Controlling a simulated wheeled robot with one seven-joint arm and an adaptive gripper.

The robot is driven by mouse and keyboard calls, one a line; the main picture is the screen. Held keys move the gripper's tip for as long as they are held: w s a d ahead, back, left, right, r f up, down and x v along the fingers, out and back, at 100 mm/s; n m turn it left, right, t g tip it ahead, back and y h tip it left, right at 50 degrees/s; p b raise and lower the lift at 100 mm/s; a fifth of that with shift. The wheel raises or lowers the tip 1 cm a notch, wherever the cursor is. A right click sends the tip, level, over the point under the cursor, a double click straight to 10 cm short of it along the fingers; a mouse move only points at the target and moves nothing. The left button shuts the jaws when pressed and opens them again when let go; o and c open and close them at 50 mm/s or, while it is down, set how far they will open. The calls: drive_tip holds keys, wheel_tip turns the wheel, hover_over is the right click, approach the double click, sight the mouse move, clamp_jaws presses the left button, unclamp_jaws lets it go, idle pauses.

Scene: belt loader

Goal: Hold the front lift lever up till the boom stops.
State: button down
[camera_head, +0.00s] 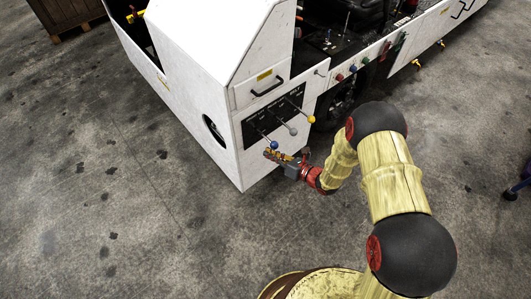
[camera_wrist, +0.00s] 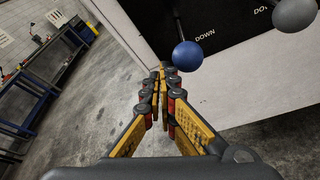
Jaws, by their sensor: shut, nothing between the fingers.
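A lever with a blue ball knob (camera_head: 273,145) sticks out of the black panel on the end of the white belt loader (camera_head: 222,100). Beside it are a lever with a grey knob (camera_head: 293,131) and one with a yellow knob (camera_head: 311,119). The labels naming the levers are too small to read. My gripper (camera_head: 271,154) is shut and empty, just under the blue knob. In the wrist view the fingertips (camera_wrist: 163,72) are just left of and below the blue knob (camera_wrist: 187,56); I cannot tell whether they touch. "DOWN" is printed under the levers.
A drawer handle (camera_head: 267,88) sits above the panel. Coloured buttons (camera_head: 353,69) line the loader's side. A blue workbench (camera_wrist: 45,75) stands at the left in the wrist view. A wooden crate (camera_head: 68,12) is at the far left.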

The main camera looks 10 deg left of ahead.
drive_tip(key=p+v, duration=0.2)
drive_tip(key=v, duration=0.8)
drive_tip(key=shift+r+p, duration=0.3)
drive_tip(key=shift+r, duration=0.05)
drive_tip(key=shift+w+a, duration=0.1)
drive_tip(key=shift+w, duration=0.05)
